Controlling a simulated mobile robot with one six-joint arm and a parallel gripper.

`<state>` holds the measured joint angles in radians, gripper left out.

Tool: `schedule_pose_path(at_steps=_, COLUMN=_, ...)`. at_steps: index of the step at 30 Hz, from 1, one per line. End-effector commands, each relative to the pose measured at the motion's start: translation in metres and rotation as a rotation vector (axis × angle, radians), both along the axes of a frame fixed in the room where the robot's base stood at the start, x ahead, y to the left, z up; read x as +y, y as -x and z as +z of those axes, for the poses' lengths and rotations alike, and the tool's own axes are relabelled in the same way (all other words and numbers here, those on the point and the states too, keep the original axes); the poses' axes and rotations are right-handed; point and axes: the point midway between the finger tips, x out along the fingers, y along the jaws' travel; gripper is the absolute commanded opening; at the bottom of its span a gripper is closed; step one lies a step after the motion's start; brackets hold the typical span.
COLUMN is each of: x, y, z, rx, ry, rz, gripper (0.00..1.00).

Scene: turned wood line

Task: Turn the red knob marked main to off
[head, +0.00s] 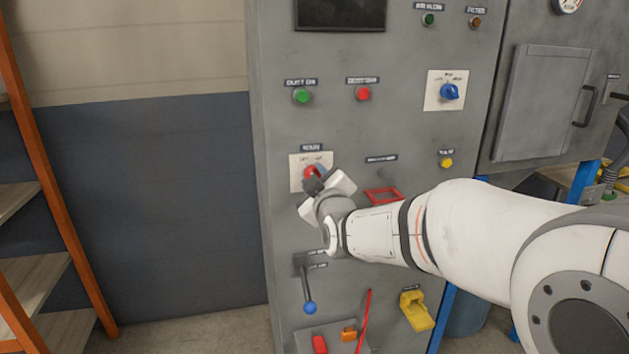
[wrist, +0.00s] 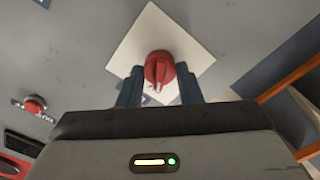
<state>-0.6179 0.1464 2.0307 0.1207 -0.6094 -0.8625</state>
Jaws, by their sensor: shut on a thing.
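The red knob (head: 311,172) sits on a white square plate (head: 297,180) on the grey cabinet's front, under a small dark label (head: 311,148). In the wrist view the red knob (wrist: 158,70) lies between the two dark fingers of my gripper (wrist: 159,85), on the pale plate (wrist: 190,45) set as a diamond. My gripper also shows in the head view (head: 317,180), reaching in from the lower right and covering part of the knob. It is shut on the knob. The knob's exact pointing direction against the plate's marks is not clear.
Above are a green button (head: 302,96), a red button (head: 363,94) and a blue knob (head: 449,92). A yellow button (head: 446,163) and red frame (head: 383,196) are to the right. A blue-tipped lever (head: 309,307) hangs below. An orange-framed shelf (head: 60,220) stands left.

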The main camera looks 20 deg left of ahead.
Motion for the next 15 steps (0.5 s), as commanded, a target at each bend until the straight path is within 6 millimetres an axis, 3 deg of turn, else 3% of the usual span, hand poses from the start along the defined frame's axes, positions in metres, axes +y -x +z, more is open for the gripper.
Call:
schedule_pose_path(at_steps=3, x=0.0009, y=0.0005, z=0.0009, rx=-0.003, ry=0.001, rz=0.002, gripper=0.09)
schedule_pose_path(at_steps=4, x=0.0009, y=0.0005, z=0.0009, rx=-0.003, ry=0.001, rz=0.002, gripper=0.34)
schedule_pose_path(at_steps=11, x=0.0005, y=0.0002, z=0.0004, rx=-0.001, ry=-0.001, rz=0.001, gripper=0.52)
schedule_pose_path(at_steps=15, x=0.0004, y=0.0001, z=0.0003, rx=-0.001, ry=0.000, rz=0.001, gripper=0.54)
